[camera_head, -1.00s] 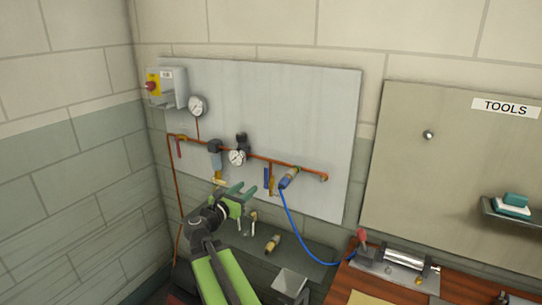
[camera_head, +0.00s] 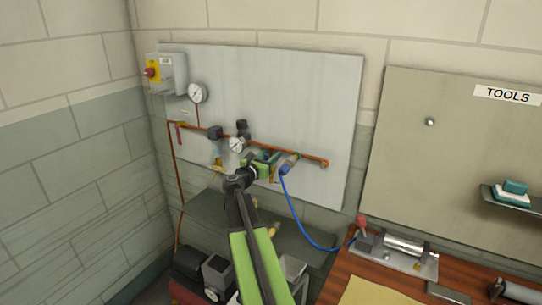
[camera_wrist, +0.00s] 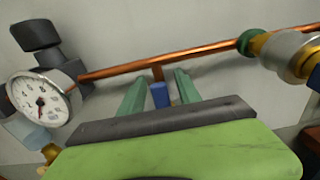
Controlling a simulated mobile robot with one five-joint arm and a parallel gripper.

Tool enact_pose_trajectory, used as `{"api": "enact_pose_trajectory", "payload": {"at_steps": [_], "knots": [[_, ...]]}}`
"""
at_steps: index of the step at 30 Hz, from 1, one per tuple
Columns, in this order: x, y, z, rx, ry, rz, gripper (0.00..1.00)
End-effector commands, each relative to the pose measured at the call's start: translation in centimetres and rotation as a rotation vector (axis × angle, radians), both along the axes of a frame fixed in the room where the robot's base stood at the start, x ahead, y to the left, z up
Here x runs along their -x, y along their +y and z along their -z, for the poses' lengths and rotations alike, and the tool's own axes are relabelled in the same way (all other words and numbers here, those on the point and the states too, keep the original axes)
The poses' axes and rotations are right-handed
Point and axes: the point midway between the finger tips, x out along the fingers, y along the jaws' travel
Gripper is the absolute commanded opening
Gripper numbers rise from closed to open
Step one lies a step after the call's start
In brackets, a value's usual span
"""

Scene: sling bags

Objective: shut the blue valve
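The blue valve's lever (camera_wrist: 160,95) shows in the wrist view as a short upright blue bar below the copper pipe (camera_wrist: 205,62). It stands between the two green fingers of my gripper (camera_wrist: 158,88), with a gap visible on each side. Its lower part is hidden behind the dark edge of my gripper. In the head view my gripper (camera_head: 268,157) is up at the panel and mostly hides the valve. My gripper is open, and I cannot tell how deep the lever sits between the fingers.
A pressure gauge (camera_wrist: 42,100) is close on the left in the wrist view. A brass and green hose coupling (camera_wrist: 285,52) is close on the right. A blue hose (camera_head: 300,220) hangs from it to the wooden bench (camera_head: 345,285). A grey shelf (camera_head: 300,243) lies below.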

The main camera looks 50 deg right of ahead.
Motion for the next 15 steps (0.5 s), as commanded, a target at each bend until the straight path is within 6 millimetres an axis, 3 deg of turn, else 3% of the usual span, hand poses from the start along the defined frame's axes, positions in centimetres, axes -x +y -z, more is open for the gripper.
{"api": "enact_pose_trajectory", "payload": {"at_steps": [10, 15], "knots": [[-0.14, -0.66, 0.0, 0.0, 0.0, -0.001, 0.4], [-0.13, -0.65, 0.0, 0.0, 0.0, 0.0, 0.19]]}}
